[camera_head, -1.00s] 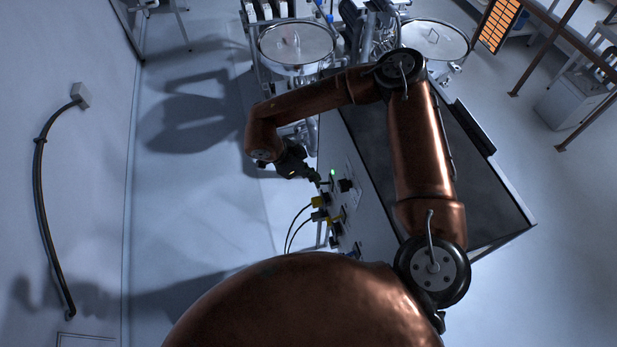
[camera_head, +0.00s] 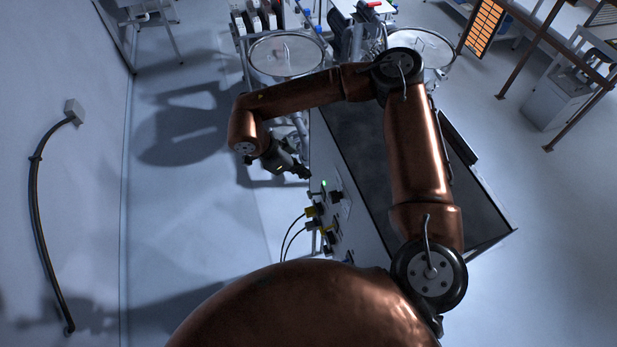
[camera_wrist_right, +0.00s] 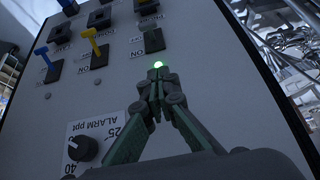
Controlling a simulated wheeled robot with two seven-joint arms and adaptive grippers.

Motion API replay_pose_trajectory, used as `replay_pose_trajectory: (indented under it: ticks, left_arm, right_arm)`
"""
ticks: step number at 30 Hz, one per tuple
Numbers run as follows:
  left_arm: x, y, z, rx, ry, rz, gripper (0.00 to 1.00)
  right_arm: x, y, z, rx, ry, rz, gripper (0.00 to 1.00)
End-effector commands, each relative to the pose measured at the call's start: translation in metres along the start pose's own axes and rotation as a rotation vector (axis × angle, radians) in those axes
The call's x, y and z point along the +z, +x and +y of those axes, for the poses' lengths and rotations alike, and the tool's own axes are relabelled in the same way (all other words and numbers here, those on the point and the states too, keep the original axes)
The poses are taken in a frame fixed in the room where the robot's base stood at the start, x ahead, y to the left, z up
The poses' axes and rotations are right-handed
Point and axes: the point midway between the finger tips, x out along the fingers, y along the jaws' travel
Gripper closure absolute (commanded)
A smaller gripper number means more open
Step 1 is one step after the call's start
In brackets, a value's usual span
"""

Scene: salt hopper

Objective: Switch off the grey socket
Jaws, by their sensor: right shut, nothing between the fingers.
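The control panel (camera_head: 349,213) faces left in the head view and fills much of the right wrist view (camera_wrist_right: 215,90). In the wrist view a grey-handled switch (camera_wrist_right: 148,24) sits on a dark block (camera_wrist_right: 153,41) at the top, right of a yellow-handled switch (camera_wrist_right: 92,43) and a blue-handled one (camera_wrist_right: 43,55). I cannot tell its setting. A green lamp (camera_wrist_right: 157,65) glows below it. My right gripper (camera_head: 306,174) is shut and empty, just left of the panel in the head view; its fingertips (camera_wrist_right: 157,83) appear just below the lamp in the wrist view. My left gripper is out of view.
A black knob (camera_wrist_right: 82,148) marked ALARM ppt is at the panel's lower left in the wrist view. Yellow plugs with black cables (camera_head: 297,222) stick out of the panel. Round lidded vessels (camera_head: 287,55) stand behind. The floor left of the panel (camera_head: 190,215) is clear.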

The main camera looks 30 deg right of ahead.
Motion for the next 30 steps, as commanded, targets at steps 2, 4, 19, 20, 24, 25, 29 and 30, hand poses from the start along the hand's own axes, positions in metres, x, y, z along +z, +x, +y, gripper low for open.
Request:
replay_pose_trajectory:
  ticks: [2,4,19,20,24,25,29,30]
  left_arm:
    - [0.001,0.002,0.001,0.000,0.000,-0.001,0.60]
    - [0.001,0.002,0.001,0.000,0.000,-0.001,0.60]
    - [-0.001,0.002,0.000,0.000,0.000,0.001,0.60]
    - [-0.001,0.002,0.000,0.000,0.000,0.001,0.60]
    - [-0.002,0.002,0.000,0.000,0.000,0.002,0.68]
    - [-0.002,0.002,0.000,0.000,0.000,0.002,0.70]
    - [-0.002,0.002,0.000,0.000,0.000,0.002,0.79]
    - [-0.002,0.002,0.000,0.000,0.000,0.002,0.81]
  right_arm:
    - [0.000,-0.015,0.000,-0.002,-0.001,0.000,1.00]
    - [-0.001,-0.027,0.000,0.000,-0.001,0.000,1.00]
    - [-0.004,-0.051,0.001,0.002,-0.001,0.001,1.00]
    - [-0.004,-0.051,0.001,0.002,-0.001,0.001,1.00]
    - [-0.004,-0.050,0.001,0.002,-0.001,0.002,1.00]
    - [-0.004,-0.048,0.001,0.002,-0.001,0.002,1.00]
    - [-0.003,-0.036,0.001,0.003,-0.001,0.003,1.00]
    - [-0.003,-0.031,0.001,0.004,-0.001,0.003,1.00]
